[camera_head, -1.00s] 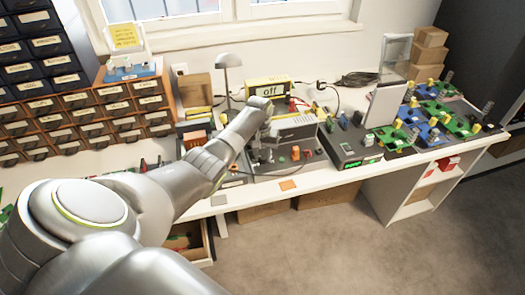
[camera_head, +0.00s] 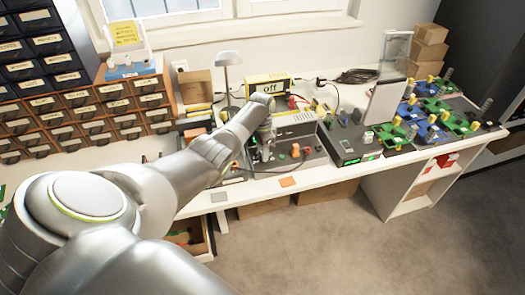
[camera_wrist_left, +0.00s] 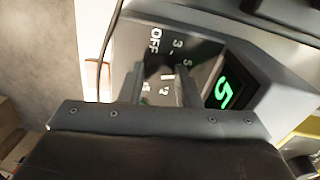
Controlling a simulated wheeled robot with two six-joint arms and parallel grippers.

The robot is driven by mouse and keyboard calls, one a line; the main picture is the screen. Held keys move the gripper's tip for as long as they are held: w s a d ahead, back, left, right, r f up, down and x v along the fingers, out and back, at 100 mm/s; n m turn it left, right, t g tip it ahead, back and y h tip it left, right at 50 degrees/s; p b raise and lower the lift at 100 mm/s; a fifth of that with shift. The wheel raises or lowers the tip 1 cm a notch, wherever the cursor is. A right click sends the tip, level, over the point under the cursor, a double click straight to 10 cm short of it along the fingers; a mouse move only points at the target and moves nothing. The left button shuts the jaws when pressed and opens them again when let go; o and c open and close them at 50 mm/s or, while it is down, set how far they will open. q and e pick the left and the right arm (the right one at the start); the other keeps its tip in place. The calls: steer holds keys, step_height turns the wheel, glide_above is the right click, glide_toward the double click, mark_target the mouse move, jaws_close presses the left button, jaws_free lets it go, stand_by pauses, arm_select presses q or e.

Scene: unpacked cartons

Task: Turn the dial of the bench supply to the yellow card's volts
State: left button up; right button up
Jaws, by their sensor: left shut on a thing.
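My left gripper (camera_head: 264,152) is at the sloped front of the grey bench supply (camera_head: 296,121), with my arm reaching in from the left. In the left wrist view its two fingers (camera_wrist_left: 160,88) are shut on the dark dial (camera_wrist_left: 160,68), one on each side. Around the dial are white marks, with OFF, 3 and 5 readable; the lower ones are partly covered. The green display (camera_wrist_left: 229,92) beside it shows 5. The yellow card (camera_head: 125,34) stands at the back left above the drawers; its writing is too small to read. My right gripper is not in view.
A yellow-cased unit (camera_head: 268,86) reading "off" stands behind the supply. A dark box (camera_head: 350,142) with green digits is to its right, then several green and blue boards (camera_head: 435,112). Brown drawers (camera_head: 85,112) fill the left. An orange square (camera_head: 287,182) lies near the front edge.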

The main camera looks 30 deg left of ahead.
arm_select(q)
steer(key=m, duration=0.3)
steer(key=shift+w+r+m, duration=0.1)
steer(key=shift+w+m, duration=0.05)
steer(key=shift+m, duration=0.25)
steer(key=m, duration=0.4)
steer(key=shift+m, duration=0.3)
steer(key=m, duration=0.4)
steer(key=shift+m+y, duration=0.4)
steer(key=shift+m, duration=1.8)
steer(key=o, duration=1)
steer(key=shift+d, duration=0.1)
steer(key=shift+c, duration=0.2)
